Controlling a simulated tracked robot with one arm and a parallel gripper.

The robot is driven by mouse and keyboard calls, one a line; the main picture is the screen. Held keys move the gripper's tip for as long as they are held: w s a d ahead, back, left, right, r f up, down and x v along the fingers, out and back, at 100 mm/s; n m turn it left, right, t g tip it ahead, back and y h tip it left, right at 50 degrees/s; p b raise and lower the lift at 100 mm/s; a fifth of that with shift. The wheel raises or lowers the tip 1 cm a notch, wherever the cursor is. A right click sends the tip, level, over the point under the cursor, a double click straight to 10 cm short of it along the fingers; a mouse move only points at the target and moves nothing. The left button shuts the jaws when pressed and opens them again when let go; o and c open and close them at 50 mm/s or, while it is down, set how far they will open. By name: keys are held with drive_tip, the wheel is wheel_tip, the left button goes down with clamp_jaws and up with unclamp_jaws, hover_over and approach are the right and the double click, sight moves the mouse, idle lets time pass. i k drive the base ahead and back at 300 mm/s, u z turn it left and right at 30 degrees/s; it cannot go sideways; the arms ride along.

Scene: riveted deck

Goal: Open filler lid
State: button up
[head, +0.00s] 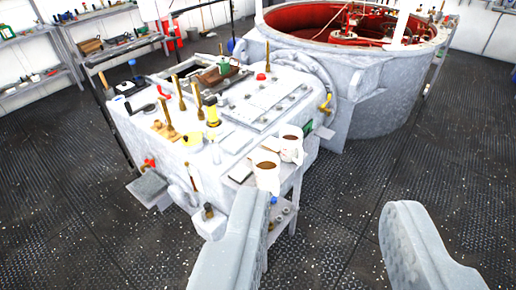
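A large grey machine block (225,140) stands ahead of my gripper, with many fittings on its top. A small red cap (261,77) sits towards the back right of the top. A yellow-and-black fitting (212,110) stands upright near the middle. I cannot tell which fitting is the filler lid, or whether any lid is open. My gripper (325,220) is open and empty, its two pale fingers wide apart at the bottom of the view. It appears on the near side of the block, and the left finger hides part of the block's lower front.
Two white cups (267,171) with brown contents stand at the block's near right edge. Several brass-coloured upright levers (166,112) rise from the top. A large round tub with a red inside (300,20) adjoins behind. Dark riveted deck (340,200) is clear to the right.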

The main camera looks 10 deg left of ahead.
sight(192, 138)
drive_tip(key=u, duration=0.1)
drive_tip(key=i, duration=1)
drive_tip(key=z, duration=0.05)
